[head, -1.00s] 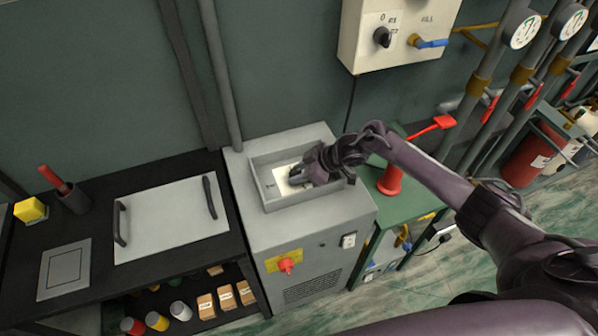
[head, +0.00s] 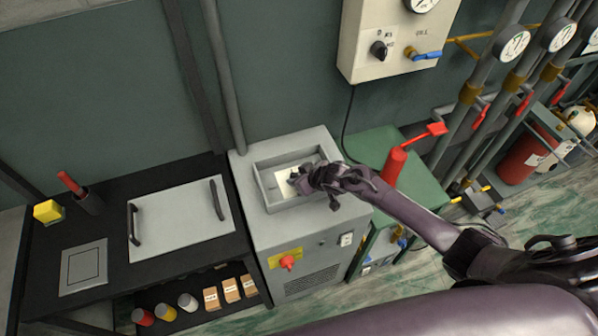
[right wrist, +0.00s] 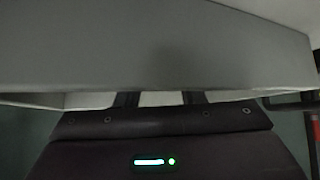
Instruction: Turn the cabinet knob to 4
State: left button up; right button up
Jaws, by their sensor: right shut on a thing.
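The grey cabinet (head: 300,232) stands in the middle of the head view, with an open, walled recess (head: 268,190) in its top. A white plate (head: 287,180) lies in the recess. My right gripper (head: 296,178) reaches into the recess from the right and is shut at the plate. The knob it holds there is hidden by the gripper, so its pointer and the number 4 cannot be read. In the right wrist view, a grey wall covers the upper part and hides the fingertips of the gripper (right wrist: 160,99). My left gripper is not in view.
A red switch (head: 287,262) sits on the cabinet front. A wall box (head: 395,45) with a black knob (head: 379,51) and blue lever hangs above. A red post (head: 394,166) stands beside my right arm. A black bench (head: 110,225) is on the left.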

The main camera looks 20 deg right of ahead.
jog(key=shift+a+m+t+h+p, duration=0.1)
jog(key=shift+m+t+h+p, duration=0.25)
jog(key=shift+m+h, duration=0.35)
jog(key=o, duration=1)
jog(key=shift+s, duration=0.1)
jog(key=shift+v, duration=3.9)
